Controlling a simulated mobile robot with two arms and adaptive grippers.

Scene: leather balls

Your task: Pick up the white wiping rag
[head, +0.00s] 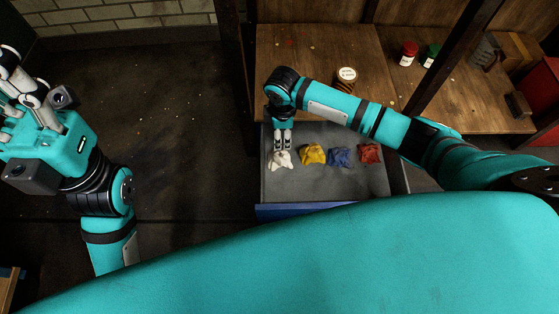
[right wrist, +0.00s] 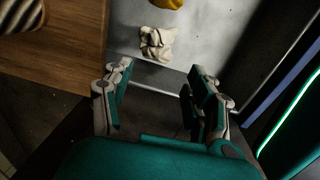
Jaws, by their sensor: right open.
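The white rag (head: 280,159) lies crumpled at the left end of an open grey drawer (head: 310,190) in the head view. In the right wrist view the white rag (right wrist: 157,43) lies ahead of the fingers, near the drawer's end wall. My right gripper (head: 282,147) reaches down over the drawer at the rag's far side. In the right wrist view the right gripper (right wrist: 155,95) is open, with nothing between its fingers. My left gripper (head: 25,95) is raised at the far left over the floor, away from the drawer; its finger gap is unclear.
Yellow (head: 312,154), blue (head: 340,157) and red (head: 370,153) rags lie in a row right of the white one. A striped jar (head: 346,79) and red-labelled (head: 405,54) and green (head: 430,55) jars stand on the wooden bench (head: 300,60). A dark post crosses the bench.

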